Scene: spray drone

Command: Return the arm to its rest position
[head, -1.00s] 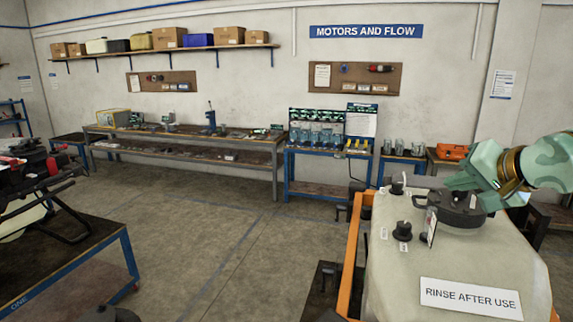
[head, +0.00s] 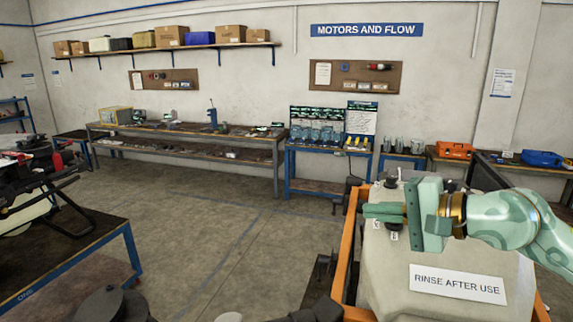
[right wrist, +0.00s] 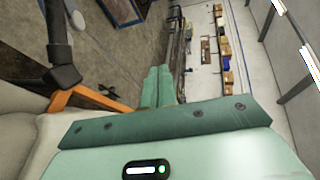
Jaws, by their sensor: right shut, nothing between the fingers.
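My right gripper (head: 384,212) is in the head view at the right, its arm coming in from the right edge. It is shut with nothing between its fingers and points left, in front of the upper part of the white tank. In the right wrist view its two green fingers (right wrist: 158,88) lie side by side. My left gripper is not in view.
The white tank (head: 400,262) with a "RINSE AFTER USE" label (head: 457,284) stands in an orange frame (head: 346,255). A blue-framed table (head: 85,268) with a dark machine (head: 35,175) is at left. Benches (head: 185,140) line the back wall. Open floor lies between.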

